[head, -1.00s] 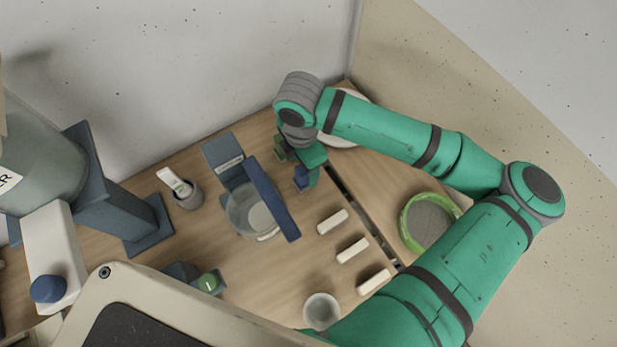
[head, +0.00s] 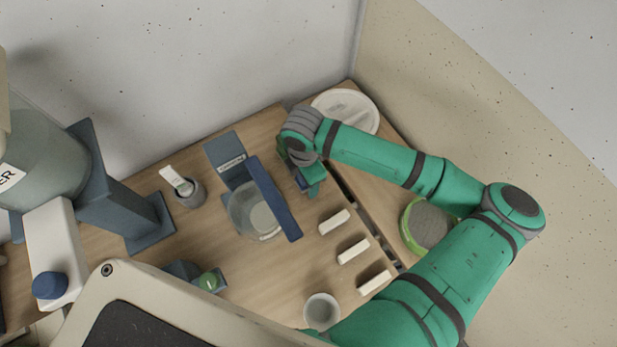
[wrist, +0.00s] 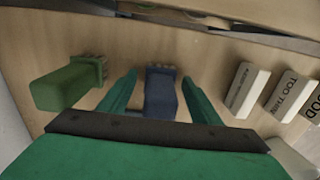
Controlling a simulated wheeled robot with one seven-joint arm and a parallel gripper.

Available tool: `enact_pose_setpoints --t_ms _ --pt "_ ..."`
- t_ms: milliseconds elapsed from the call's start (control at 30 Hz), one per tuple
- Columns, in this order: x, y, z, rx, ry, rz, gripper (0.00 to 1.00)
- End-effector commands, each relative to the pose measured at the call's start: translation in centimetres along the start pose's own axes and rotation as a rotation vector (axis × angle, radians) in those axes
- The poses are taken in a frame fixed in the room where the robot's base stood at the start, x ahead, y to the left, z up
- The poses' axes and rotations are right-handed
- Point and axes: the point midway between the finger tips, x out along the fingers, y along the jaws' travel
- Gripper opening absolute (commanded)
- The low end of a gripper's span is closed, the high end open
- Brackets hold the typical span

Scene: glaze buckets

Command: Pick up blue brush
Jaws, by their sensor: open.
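The blue brush (wrist: 160,97) lies on the wooden table, with its bristle end away from me in the wrist view. My gripper (wrist: 159,82) is open, with one green finger on each side of the brush; I cannot tell whether either touches it. The palm hides the near end of the brush. In the head view my gripper (head: 309,182) is low over the table, and a small blue part of the brush (head: 301,182) shows beside it.
A green brush (wrist: 68,85) lies left of my gripper. White labelled blocks (wrist: 247,88) lie to the right. A clear bucket (head: 241,209) with a blue bar stands left of my gripper in the head view. A white round dish (head: 362,103) stands behind.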

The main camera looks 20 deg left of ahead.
Motion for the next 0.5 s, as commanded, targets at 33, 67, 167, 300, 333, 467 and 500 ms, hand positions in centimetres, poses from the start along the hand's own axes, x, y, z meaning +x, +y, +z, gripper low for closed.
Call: enact_pose_setpoints --t_ms 33,67,167,300,333,467,500 --pt "-0.01 0.00 0.00 0.000 0.000 0.000 0.58" --pt "-0.02 0.00 0.00 0.000 0.000 0.000 0.55" --pt "-0.03 0.00 -0.01 0.000 0.000 0.000 0.32" --pt "-0.04 0.00 -0.01 0.000 0.000 0.000 0.13" --pt "-0.04 0.00 -0.01 0.000 0.000 0.000 0.13" --pt "-0.05 0.00 -0.01 0.000 0.000 0.000 0.13" --pt "-0.10 0.00 -0.01 0.000 0.000 0.000 0.13"
